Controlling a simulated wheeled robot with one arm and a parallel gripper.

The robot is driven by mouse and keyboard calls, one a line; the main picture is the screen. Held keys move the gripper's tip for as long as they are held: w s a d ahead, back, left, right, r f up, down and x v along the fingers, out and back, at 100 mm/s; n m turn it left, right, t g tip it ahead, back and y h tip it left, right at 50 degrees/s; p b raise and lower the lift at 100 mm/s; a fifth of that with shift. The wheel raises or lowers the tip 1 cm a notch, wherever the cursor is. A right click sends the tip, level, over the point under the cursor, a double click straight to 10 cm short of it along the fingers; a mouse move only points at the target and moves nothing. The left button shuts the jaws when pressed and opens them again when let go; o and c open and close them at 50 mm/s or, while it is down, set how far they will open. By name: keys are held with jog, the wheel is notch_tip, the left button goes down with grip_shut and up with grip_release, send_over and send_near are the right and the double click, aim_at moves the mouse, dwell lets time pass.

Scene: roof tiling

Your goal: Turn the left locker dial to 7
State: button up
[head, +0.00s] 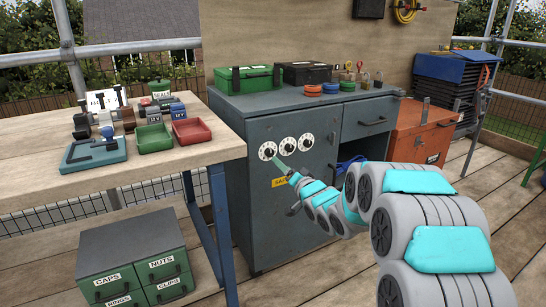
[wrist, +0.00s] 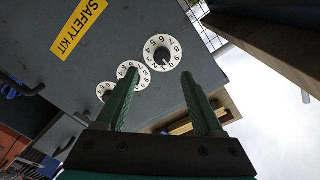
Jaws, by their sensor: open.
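The left locker dial (head: 267,150) is a white numbered disc with a dark centre knob, on the front of the grey locker (head: 262,200). It is the nearest dial in the wrist view (wrist: 149,47), where the picture is turned over. I cannot tell which number it points to. My gripper (head: 277,161) is just in front of and beside this dial. In the wrist view its two green fingers (wrist: 162,78) are apart and empty, with the dial beyond the gap between their tips. I see no contact with the knob.
The middle dial (head: 287,146) and right dial (head: 306,142) sit close beside it. A yellow safety kit label (head: 281,181) is below. A workbench (head: 90,181) with bins stands to the left. An orange chest (head: 420,135) is to the right.

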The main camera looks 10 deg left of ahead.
aim_at(270, 154)
jog(key=p+x, duration=0.1)
jog(key=x, duration=0.7)
jog(key=shift+a+r, duration=0.1)
jog(key=shift+r, duration=0.1)
jog(key=shift+s, duration=0.1)
grip_shut()
dwell(0.3)
